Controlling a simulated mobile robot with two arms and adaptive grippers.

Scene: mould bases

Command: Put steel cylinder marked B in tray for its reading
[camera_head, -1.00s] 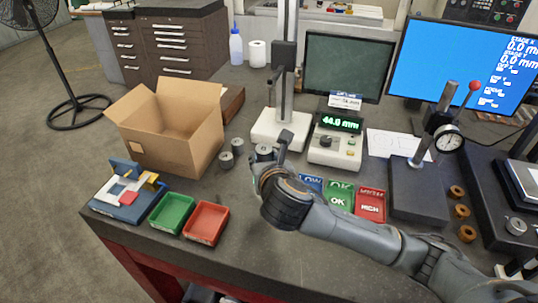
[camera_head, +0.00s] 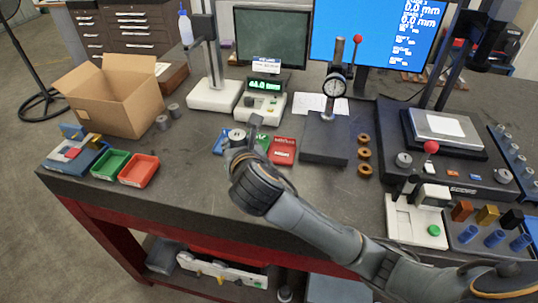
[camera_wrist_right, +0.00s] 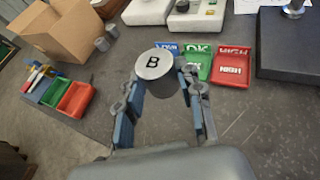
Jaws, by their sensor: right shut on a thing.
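The steel cylinder marked B (camera_wrist_right: 153,66) is upright in my right gripper (camera_wrist_right: 160,88), its lettered top facing the wrist camera. In the head view, the cylinder (camera_head: 237,134) shows at the tip of my right gripper (camera_head: 240,140), near the blue tray. The blue LOW tray (camera_head: 219,145), green OK tray (camera_head: 262,143) and red HIGH tray (camera_head: 283,151) stand side by side; the arm partly hides the first two. The wrist view shows the OK tray (camera_wrist_right: 198,60) and HIGH tray (camera_wrist_right: 232,67) beyond the cylinder. The readout (camera_head: 262,101) seems to show 44.0 mm. My left gripper is not in view.
Two other cylinders (camera_head: 168,117) stand by the cardboard box (camera_head: 115,95). The gauge stand (camera_head: 214,95) is behind the trays. A dial indicator stand (camera_head: 325,138) and brown rings (camera_head: 364,154) are to their right. Bare bench lies left of my gripper.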

